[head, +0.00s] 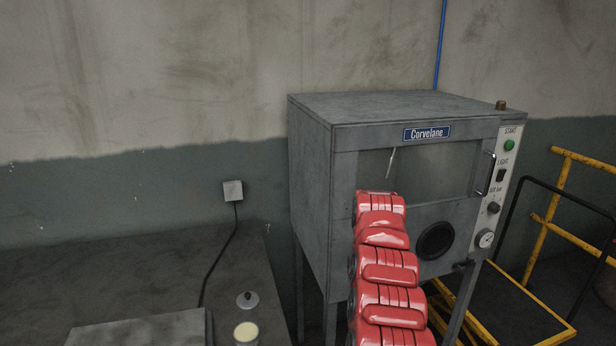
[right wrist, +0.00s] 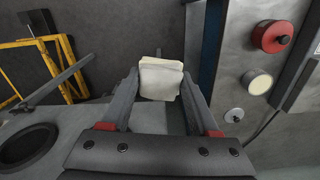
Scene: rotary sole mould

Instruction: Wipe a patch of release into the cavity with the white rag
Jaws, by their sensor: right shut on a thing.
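The white rag (right wrist: 160,78) is a folded cream-white pad. My right gripper (right wrist: 160,88) is shut on it and holds it between the fingertips. In the head view my red right arm reaches up in front of the grey Corvelane cabinet (head: 308,190), and its gripper and the rag are hidden there. The cavity cannot be seen in either view. An open-topped tin with pale cream contents (head: 246,332) stands on the bench, and it also shows in the right wrist view (right wrist: 258,82). My left gripper is not in view.
The cabinet has a window (head: 440,168), a door handle (head: 486,174), a control strip (head: 503,178) and a round dark port (head: 436,240). A knobbed lid (head: 247,299) lies near the tin. A red round item (right wrist: 272,36) is nearby. Yellow railings (head: 562,185) stand right.

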